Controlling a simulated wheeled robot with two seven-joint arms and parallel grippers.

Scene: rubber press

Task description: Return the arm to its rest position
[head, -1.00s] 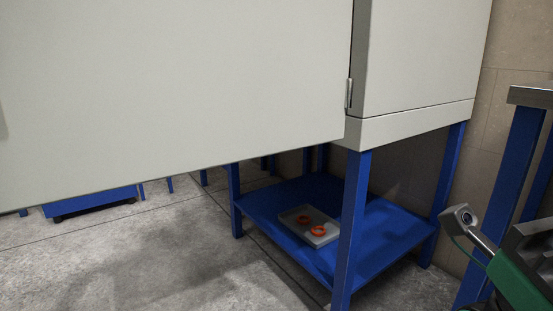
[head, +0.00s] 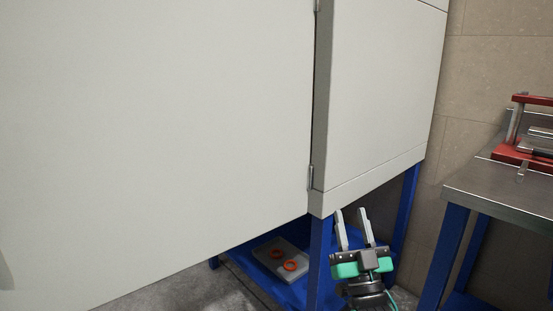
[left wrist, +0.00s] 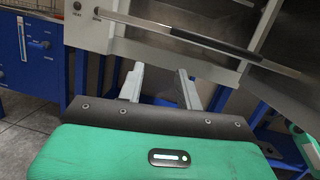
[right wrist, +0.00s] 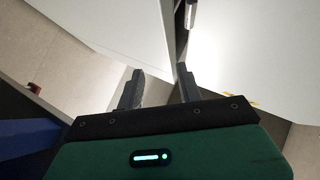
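My right gripper (head: 354,226) is raised in front of the right side of a large pale cabinet (head: 385,90). Its two fingers stand apart with nothing between them. In the right wrist view my right gripper (right wrist: 160,80) is also open and empty, facing pale panels. My left gripper (left wrist: 160,75) shows only in its own wrist view. Its fingers are apart and empty, below a long metal bar handle (left wrist: 200,42) on a grey machine front.
The open cabinet door (head: 150,120) fills the left. Below, a blue shelf (head: 245,262) holds a grey tray (head: 268,250) with orange rings (head: 290,266). At right, a steel-topped table (head: 490,185) bears a red press (head: 525,155).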

